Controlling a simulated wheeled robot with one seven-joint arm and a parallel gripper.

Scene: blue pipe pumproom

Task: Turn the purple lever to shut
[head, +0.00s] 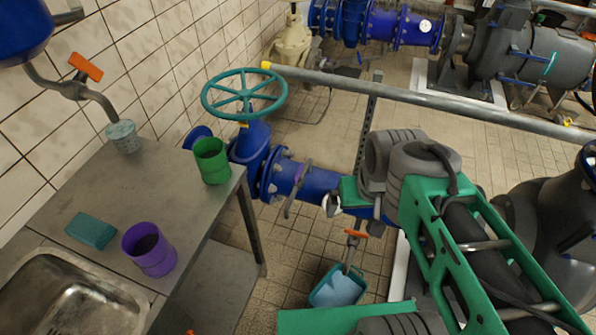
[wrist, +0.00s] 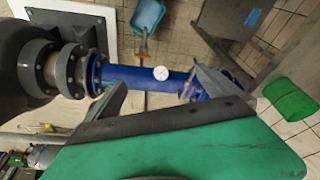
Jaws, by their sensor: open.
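The purple lever (head: 294,194) sits on the blue pipe (head: 312,184) below the large teal handwheel in the head view. It slants across the pipe. In the wrist view a thin purple-grey part, likely the same lever (wrist: 187,86), shows beside the right finger and is partly hidden by it. My gripper (wrist: 161,82) is open over the blue pipe, with a white gauge (wrist: 161,73) visible between its fingers. Nothing is held. In the head view my grey and green arm reaches over the pipe and its fingers are hard to make out. I cannot tell whether a finger touches the lever.
A metal table (head: 100,190) at left holds a green cup (head: 211,161), a purple cup (head: 149,250) and a teal sponge (head: 91,230). A grey rail (head: 430,99) crosses behind the arm. A bucket (head: 337,287) stands on the floor under an orange-handled tap (head: 354,236).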

